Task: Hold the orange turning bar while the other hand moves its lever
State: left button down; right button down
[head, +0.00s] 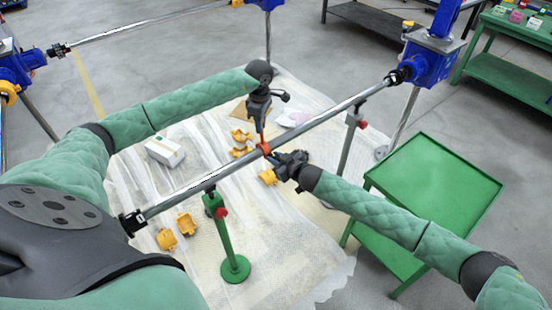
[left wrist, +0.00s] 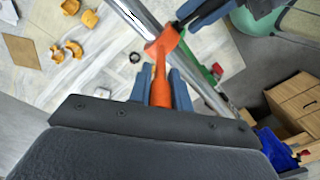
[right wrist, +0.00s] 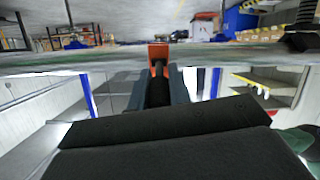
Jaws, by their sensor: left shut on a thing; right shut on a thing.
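The orange turning bar (head: 265,148) sits on the long steel shaft (head: 330,112) near its middle. In the left wrist view its orange handle (left wrist: 160,75) runs between my left gripper's (left wrist: 162,88) fingers, which are shut on it. In the head view my left gripper (head: 261,112) is above and behind the shaft. My right gripper (head: 279,162) is just below and in front of the shaft, shut on the bar's black lever (right wrist: 157,92). The lever joins the orange head (right wrist: 158,54) in the right wrist view. Most of the lever is hidden by the fingers in the head view.
A green stand (head: 222,230) and a grey stand (head: 350,140) stand under the shaft. Yellow parts (head: 187,223) and a white box (head: 165,151) lie on the floor sheet. A green table (head: 435,185) is at right. Blue jack (head: 428,62) holds the shaft's far end.

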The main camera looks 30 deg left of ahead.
pick_arm(q)
jog(key=shift+f, duration=0.1)
pick_arm(e)
jog(key=shift+a+r, duration=0.15)
jog(key=shift+r, duration=0.05)
jog(key=c, duration=1.3)
grip_release()
jog(key=shift+f, duration=0.1)
jog(key=shift+d, duration=0.2)
jog(key=v, duration=1.1)
jog(key=shift+s+d, duration=0.15)
jog(key=shift+d, duration=0.2)
pick_arm(q)
jog(key=c, duration=1.2)
grip_release()
jog(key=shift+r, duration=0.2)
